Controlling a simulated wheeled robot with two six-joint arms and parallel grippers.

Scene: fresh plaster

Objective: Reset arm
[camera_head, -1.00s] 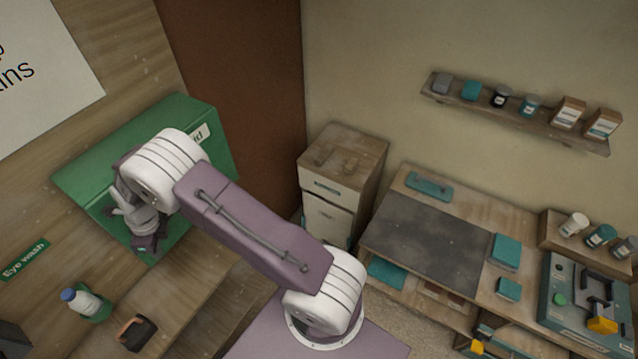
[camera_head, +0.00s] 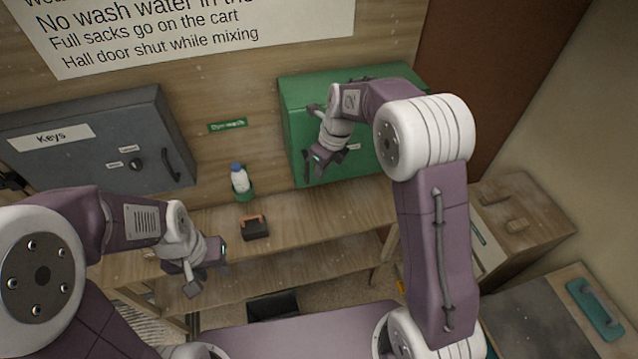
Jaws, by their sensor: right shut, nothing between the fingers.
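My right gripper (camera_head: 316,168) is in front of the green wall cabinet (camera_head: 296,112). Its fingers are shut with nothing between them. The arm covers much of the cabinet's front, and I cannot tell whether the gripper touches it. My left gripper (camera_head: 207,281) hangs at the lower left, over the area in front of the wooden bench (camera_head: 310,222). Its fingers point down and I see nothing held, but the view does not show clearly whether they are apart.
A grey key cabinet (camera_head: 75,160) hangs on the left wall. A blue-capped bottle (camera_head: 240,182) is in a green holder near the bench, and a dark orange-handled item (camera_head: 255,228) lies on the bench. At right are a small wooden cabinet (camera_head: 525,225) and a worktable (camera_head: 545,310).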

